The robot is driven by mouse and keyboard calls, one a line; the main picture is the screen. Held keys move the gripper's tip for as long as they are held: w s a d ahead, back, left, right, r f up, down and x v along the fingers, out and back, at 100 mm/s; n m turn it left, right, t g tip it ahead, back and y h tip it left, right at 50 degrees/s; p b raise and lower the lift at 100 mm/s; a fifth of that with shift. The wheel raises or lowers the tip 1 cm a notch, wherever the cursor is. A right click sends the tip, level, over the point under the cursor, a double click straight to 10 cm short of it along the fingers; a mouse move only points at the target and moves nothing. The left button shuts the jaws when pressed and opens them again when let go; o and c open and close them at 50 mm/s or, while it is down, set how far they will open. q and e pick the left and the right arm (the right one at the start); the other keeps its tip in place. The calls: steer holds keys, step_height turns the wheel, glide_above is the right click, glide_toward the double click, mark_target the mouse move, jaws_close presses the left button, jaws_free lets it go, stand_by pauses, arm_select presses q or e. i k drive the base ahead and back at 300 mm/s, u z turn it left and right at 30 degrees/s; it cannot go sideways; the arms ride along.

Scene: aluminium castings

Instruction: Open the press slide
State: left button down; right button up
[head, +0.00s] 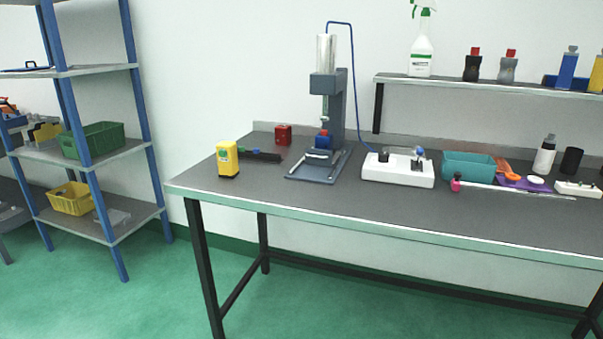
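The press (335,110) stands on the workbench (420,215), left of the middle of its top. It has a grey column, a silver cylinder on top and a grey base plate. A blue part (322,140) sits low under the cylinder, above the base. Near the front of the base is a light metal piece; I cannot tell whether it is the slide or how far out it is. Neither of my grippers is in view.
A teal bin (468,166) and small items lie to the right. A wall shelf (480,86) holds bottles. A blue rack (85,150) stands left; green floor is free in front.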

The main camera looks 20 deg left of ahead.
mark_target(313, 156)
steer(key=z, duration=0.4)
steer(key=k, duration=0.35)
steer(key=u, duration=2)
steer(key=i, duration=1.85)
steer(key=z, duration=0.75)
